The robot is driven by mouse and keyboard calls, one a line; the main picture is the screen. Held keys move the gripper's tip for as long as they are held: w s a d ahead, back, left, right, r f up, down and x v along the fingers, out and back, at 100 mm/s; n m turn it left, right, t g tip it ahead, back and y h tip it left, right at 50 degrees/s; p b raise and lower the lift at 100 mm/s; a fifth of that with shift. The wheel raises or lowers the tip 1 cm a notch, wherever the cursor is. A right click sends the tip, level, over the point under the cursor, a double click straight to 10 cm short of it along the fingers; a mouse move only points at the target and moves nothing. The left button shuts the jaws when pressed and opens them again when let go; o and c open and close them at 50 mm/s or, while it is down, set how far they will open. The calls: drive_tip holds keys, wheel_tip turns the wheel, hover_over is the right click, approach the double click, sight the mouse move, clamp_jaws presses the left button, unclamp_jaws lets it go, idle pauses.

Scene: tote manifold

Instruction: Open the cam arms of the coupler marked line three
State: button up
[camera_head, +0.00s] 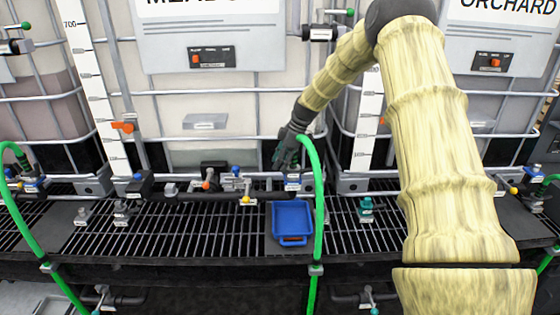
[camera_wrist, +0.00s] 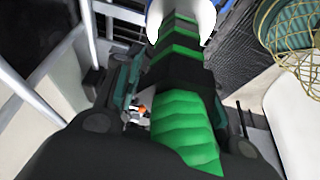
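My gripper (camera_head: 285,150) is in the middle of the head view, pointing down beside the top of a green hose (camera_head: 318,190). Just below it is a coupler (camera_head: 292,183) with blue and pale parts, partly hidden by the gripper and hose. No line three mark is readable. In the wrist view, the ribbed green hose (camera_wrist: 185,130) with its black collar runs between my gripper's two parted fingers (camera_wrist: 180,85). A gap shows between the left finger and the hose. A white rounded part with blue at its edges (camera_wrist: 182,14) is at the hose's far end. The cam arms cannot be made out clearly.
A blue tray (camera_head: 292,205) lies on the black grating (camera_head: 190,230). A teal fitting (camera_head: 366,208) stands to its right. Black pipework with valves (camera_head: 215,185) runs left of the coupler. Caged totes stand behind. A wire basket (camera_wrist: 290,40) shows in the wrist view.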

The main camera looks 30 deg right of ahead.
drive_tip(key=shift+w+a+f, duration=0.1)
drive_tip(key=shift+f, duration=0.2)
clamp_jaws()
drive_tip(key=shift+w+a+f+g+h, duration=0.25)
drive_tip(key=shift+a+f+g+h, duration=0.25)
drive_tip(key=shift+g+h, duration=0.9)
drive_tip(key=shift+w+a+f+g+h, duration=0.3)
drive_tip(key=shift+f+g+h, duration=0.3)
drive_tip(key=shift+h, duration=1.4)
drive_tip(key=shift+w+a+f+g+h, duration=0.2)
drive_tip(key=shift+a+f+g+h, duration=0.3)
drive_tip(key=shift+g+h, duration=0.9)
drive_tip(key=shift+h, duration=0.5)
